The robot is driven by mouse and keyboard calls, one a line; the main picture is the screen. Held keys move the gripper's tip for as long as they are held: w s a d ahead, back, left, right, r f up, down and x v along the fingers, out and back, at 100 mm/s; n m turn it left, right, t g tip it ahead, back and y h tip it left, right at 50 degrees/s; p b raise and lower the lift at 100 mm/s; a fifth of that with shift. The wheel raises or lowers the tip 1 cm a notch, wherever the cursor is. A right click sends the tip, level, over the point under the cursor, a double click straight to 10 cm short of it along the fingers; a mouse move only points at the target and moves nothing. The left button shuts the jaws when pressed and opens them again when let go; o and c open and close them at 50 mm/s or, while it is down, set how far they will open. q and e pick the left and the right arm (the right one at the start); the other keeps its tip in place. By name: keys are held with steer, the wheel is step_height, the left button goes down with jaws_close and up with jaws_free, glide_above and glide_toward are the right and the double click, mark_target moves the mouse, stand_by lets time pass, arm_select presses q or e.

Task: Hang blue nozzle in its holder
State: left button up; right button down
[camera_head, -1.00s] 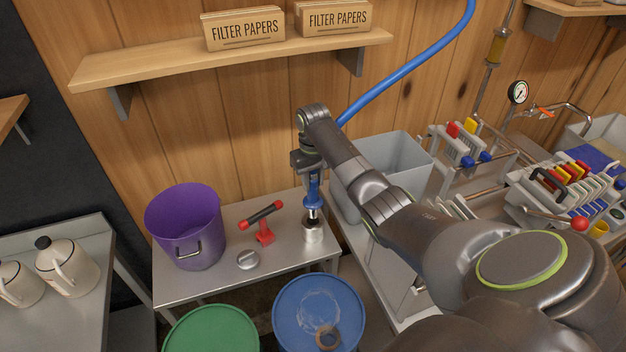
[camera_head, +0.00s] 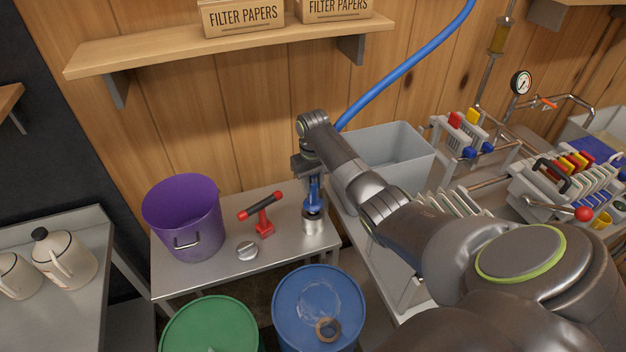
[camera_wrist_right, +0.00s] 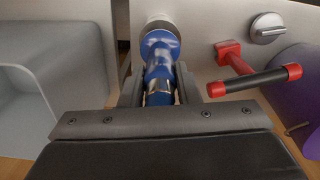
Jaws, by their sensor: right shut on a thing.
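The blue nozzle (camera_head: 313,196) points down in my right gripper (camera_head: 312,184), which is shut on it. Its lower end is in or right over the mouth of the silver cup-shaped holder (camera_head: 313,224) on the small metal table; how deep it sits I cannot tell. In the right wrist view the blue nozzle (camera_wrist_right: 160,62) lies between the two fingers of the right gripper (camera_wrist_right: 158,88), its far end meeting the round metal holder (camera_wrist_right: 160,27). The blue hose runs up behind the arm. My left gripper is not in view.
Left of the holder on the metal table (camera_head: 285,262) are a red tool with a black handle (camera_head: 263,213), a grey knob (camera_head: 247,250) and a purple bucket (camera_head: 184,218). A grey bin (camera_head: 392,152) stands to the right. Blue (camera_head: 295,285) and green drums (camera_head: 205,325) stand in front.

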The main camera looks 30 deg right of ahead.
steer(key=shift+f+b, duration=0.45)
steer(key=shift+f, duration=1)
steer(key=shift+c, duration=1.8)
jaws_free()
steer(key=shift+r, duration=0.1)
step_height(320, 180, up, 8)
steer(key=p, duration=0.9)
